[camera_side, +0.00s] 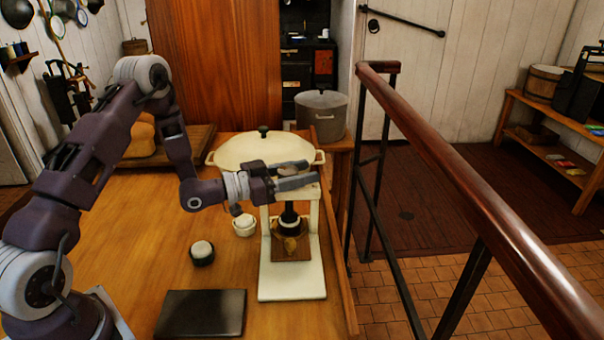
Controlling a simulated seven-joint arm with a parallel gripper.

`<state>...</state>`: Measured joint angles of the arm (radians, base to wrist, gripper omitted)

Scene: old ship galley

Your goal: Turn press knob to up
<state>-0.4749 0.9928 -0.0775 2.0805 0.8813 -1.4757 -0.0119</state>
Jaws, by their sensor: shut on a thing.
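The press (291,285) is a cream stand on the wooden table, with a flat base, an upright frame and a dark plunger (290,214) over a small brown plate. My gripper (308,171) reaches in from the left at the top of the press, its fingers lying roughly level and pointing right. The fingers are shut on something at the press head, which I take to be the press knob. The knob is mostly hidden by the fingers, so I cannot tell which way it points.
A large cream lidded pot (262,150) stands right behind my gripper. Two small cups, one white (244,226) and one dark (202,254), stand left of the press. A dark flat board (201,314) lies in front. A wooden handrail (470,205) runs along the right.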

